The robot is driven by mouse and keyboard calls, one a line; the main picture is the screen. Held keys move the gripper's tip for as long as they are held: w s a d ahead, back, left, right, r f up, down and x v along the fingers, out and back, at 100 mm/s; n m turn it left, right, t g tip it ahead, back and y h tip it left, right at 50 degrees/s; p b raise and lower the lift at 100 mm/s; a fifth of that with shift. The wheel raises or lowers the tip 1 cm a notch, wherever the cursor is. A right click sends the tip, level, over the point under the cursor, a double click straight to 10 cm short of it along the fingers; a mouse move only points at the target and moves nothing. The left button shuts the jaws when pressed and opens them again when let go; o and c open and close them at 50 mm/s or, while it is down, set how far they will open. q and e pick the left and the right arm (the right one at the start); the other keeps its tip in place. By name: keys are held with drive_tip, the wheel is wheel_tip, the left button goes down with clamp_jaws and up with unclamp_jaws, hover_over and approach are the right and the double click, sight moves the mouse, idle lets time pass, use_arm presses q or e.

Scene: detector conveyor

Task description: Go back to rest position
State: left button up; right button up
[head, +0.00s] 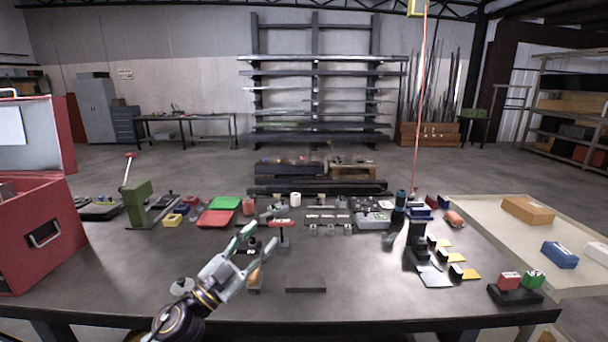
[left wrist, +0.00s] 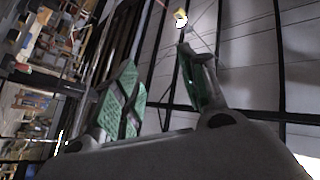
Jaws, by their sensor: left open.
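My left gripper (head: 256,243) reaches in from the bottom left of the head view, over the front middle of the dark table (head: 350,270). Its fingers are spread apart with nothing between them. In the left wrist view the open gripper (left wrist: 158,60) shows green finger pads, with ceiling and wall beyond and the cluttered room at the left. My right gripper is in neither view.
A red toolbox (head: 35,240) stands at the table's left edge. A green press (head: 138,204), red tray (head: 215,218) and green tray (head: 225,203) lie behind the gripper. A black stand (head: 416,240) is right of centre. A pale conveyor (head: 480,212) borders the right.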

use_arm(q)
drive_tip(key=s+a+f+n+g+y, duration=0.1)
drive_tip(key=s+a+f+n+y, duration=0.1)
drive_tip(key=a+f+n+y, duration=0.6)
drive_tip(key=s+a+f+n+g+y, duration=0.1)
drive_tip(key=s+a+f+n+y, duration=0.1)
drive_tip(key=a+f+n+y, duration=0.5)
drive_tip(key=s+d+f+m+g, duration=0.3)
drive_tip(key=s+f+g, duration=0.9)
drive_tip(key=s+f, duration=0.8)
drive_tip(key=s+f+g, duration=0.1)
drive_tip(key=s+f, duration=0.2)
drive_tip(key=f, duration=2.8)
drive_tip(key=s+a+f, duration=0.2)
drive_tip(key=s+f, duration=0.8)
drive_tip(key=s, duration=0.1)
drive_tip(key=s+a+f+g, duration=0.1)
drive_tip(key=s+a+f, duration=0.2)
drive_tip(key=s+f, duration=0.7)
drive_tip(key=shift+s+f, duration=0.3)
drive_tip(key=shift+s, duration=0.5)
